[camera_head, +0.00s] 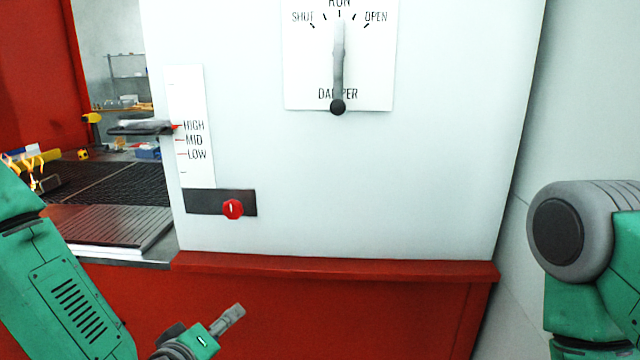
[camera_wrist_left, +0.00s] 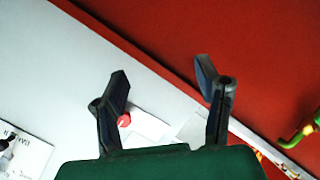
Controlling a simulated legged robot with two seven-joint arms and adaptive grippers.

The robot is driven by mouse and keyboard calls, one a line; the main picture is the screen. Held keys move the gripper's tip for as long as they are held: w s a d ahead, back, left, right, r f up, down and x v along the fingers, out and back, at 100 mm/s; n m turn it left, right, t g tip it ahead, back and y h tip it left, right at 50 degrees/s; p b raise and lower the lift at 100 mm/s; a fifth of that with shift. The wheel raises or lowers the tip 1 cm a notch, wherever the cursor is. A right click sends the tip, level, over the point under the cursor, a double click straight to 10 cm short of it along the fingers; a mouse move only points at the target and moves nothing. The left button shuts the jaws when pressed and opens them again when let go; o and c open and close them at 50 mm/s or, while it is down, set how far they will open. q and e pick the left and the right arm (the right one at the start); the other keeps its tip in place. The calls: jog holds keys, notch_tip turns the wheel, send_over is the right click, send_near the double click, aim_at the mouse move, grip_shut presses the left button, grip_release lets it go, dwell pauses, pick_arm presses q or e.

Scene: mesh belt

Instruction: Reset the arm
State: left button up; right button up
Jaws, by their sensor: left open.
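My left arm comes in from the left in the head view. Its gripper (camera_head: 222,326) is low in the picture, in front of the red base below the white panel, with one finger clearly showing. In the left wrist view the two fingers of this gripper (camera_wrist_left: 164,72) stand wide apart with nothing between them. It is below the panel's red knob (camera_head: 233,209) and apart from it. My right arm shows at the right edge of the head view as a grey joint and green link; its gripper is out of the picture.
The white panel (camera_head: 400,190) carries a damper lever (camera_head: 338,65) pointing up at RUN and a HIGH/MID/LOW scale (camera_head: 190,130). A red ledge (camera_head: 340,266) runs below. At left is a dark mesh belt (camera_head: 100,180) with yellow items (camera_head: 38,160) beyond.

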pick_arm(q)
jog(key=s+f+m+g, duration=0.3)
jog(key=s+f+g, duration=0.2)
jog(key=s+f, duration=0.5)
jog(key=s+a+f+m+g+y, duration=0.1)
jog(key=s+a+f+g, duration=0.3)
jog(key=s, duration=0.6)
jog(key=s+a+f+m+g+y, duration=0.1)
jog(key=s+a+f+m+g, duration=0.2)
jog(key=s+f, duration=0.4)
jog(key=s+a+m, duration=0.1)
jog(key=s+a, duration=0.1)
jog(key=s, duration=0.1)
jog(key=shift+a+f+m+g, duration=0.3)
jog(key=shift+a+f+g, duration=0.05)
jog(key=shift+f+g, duration=0.05)
jog(key=shift+w, duration=0.1)
